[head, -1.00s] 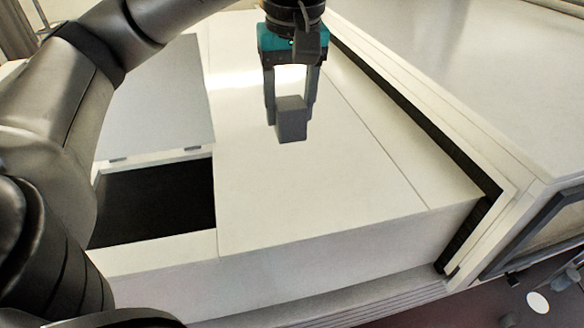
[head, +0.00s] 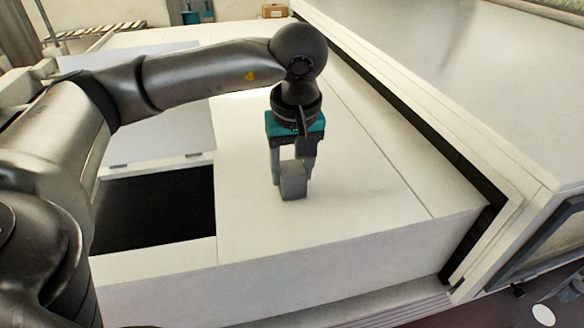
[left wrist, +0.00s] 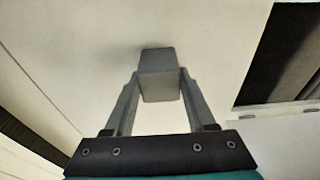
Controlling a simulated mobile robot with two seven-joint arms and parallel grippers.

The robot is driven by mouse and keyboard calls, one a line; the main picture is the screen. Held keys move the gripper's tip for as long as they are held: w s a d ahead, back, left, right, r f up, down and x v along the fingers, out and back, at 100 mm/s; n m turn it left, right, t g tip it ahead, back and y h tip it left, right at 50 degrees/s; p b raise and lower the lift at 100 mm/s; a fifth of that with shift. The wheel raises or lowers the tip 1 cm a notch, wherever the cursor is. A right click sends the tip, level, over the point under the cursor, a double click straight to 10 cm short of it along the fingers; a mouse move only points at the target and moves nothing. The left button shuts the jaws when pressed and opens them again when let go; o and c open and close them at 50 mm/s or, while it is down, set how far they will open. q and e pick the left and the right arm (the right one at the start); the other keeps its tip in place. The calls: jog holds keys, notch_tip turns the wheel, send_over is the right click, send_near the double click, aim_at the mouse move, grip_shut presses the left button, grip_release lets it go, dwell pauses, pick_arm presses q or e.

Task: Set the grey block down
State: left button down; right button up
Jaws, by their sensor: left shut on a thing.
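The grey block (head: 293,182) is a small upright box between the fingers of my left gripper (head: 292,172). The gripper points down over the white top (head: 330,215) of the long machine. In the left wrist view the block (left wrist: 158,75) sits between both fingertips of the gripper (left wrist: 159,92), with white surface behind it. The block is at or very close to the white top; I cannot tell whether it touches. My right gripper is not in view.
A dark rectangular opening (head: 155,208) with a raised grey lid (head: 165,135) lies to the left of the block. A tall white housing with a black-edged frame (head: 470,185) stands on the right. White surface around the block is clear.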

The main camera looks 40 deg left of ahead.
aim_at(294, 171)
pick_arm(q)
jog(key=shift+f, duration=0.15)
jog(key=shift+c, duration=1.1)
grip_release()
jog(key=shift+r, duration=0.25)
jog(key=r, duration=0.4)
jog(key=d+r, duration=0.1)
jog(key=r, duration=0.2)
jog(key=shift+s, duration=0.25)
jog(key=shift+s+d+r+p, duration=0.15)
jog(key=shift+r+p, duration=0.15)
jog(key=shift+r, duration=0.9)
jog(key=shift+s+d+r+p, duration=0.15)
jog(key=shift+r+p, duration=0.15)
jog(key=shift+r, duration=0.9)
